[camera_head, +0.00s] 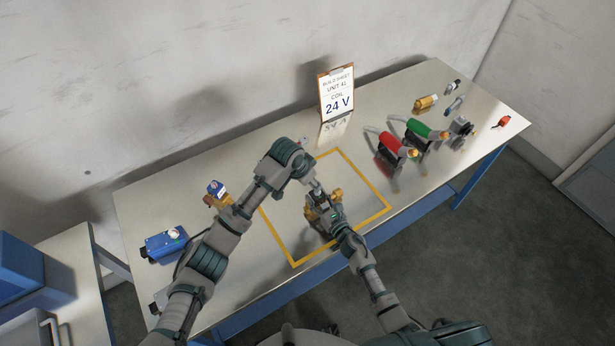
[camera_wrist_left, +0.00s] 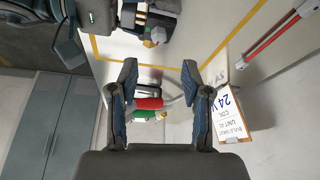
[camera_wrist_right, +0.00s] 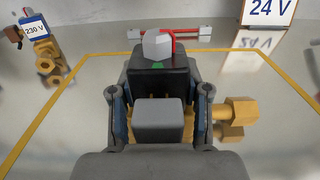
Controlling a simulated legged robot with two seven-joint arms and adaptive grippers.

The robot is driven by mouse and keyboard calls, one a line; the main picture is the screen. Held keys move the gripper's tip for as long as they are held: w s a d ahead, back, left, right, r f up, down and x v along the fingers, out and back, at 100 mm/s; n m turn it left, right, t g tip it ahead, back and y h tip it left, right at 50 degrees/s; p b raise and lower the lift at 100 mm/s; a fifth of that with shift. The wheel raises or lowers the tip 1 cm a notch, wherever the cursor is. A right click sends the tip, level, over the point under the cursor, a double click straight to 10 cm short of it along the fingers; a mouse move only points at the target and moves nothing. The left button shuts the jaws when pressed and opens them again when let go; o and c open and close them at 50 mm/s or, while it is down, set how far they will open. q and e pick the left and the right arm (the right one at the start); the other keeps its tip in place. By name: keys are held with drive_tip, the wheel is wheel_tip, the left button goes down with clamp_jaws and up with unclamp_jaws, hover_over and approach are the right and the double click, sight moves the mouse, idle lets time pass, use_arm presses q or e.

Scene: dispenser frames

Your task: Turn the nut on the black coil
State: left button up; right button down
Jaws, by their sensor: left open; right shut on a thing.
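The black coil (camera_wrist_right: 156,80) stands inside the yellow outline, with a grey faceted nut (camera_wrist_right: 158,45) on top and brass fittings (camera_wrist_right: 235,110) at its right. My right gripper (camera_wrist_right: 160,105) is shut on the coil, one finger on each side. A grey block on the coil hides part of the hold. In the left wrist view, the nut (camera_wrist_left: 155,37) lies beyond my left gripper (camera_wrist_left: 160,75), whose fingers are open with nothing gripped. In the head view, my left forearm arches over the outline, and its gripper is hard to make out near the coil.
The 24 V build sheet (camera_head: 336,95) stands behind the outline. Red (camera_head: 397,143) and green (camera_head: 425,130) handled parts stand to the right. A 230 V tagged coil (camera_head: 216,192) and a blue box (camera_head: 166,243) lie left. Clear table shows behind the arms.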

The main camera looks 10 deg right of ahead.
use_arm(q)
drive_tip(key=v, duration=0.3)
drive_tip(key=shift+a+r, duration=0.1)
drive_tip(key=shift+r, duration=0.25)
use_arm(e)
drive_tip(key=shift+c, duration=2.3)
unclamp_jaws()
use_arm(q)
drive_tip(key=shift+s, duration=0.1)
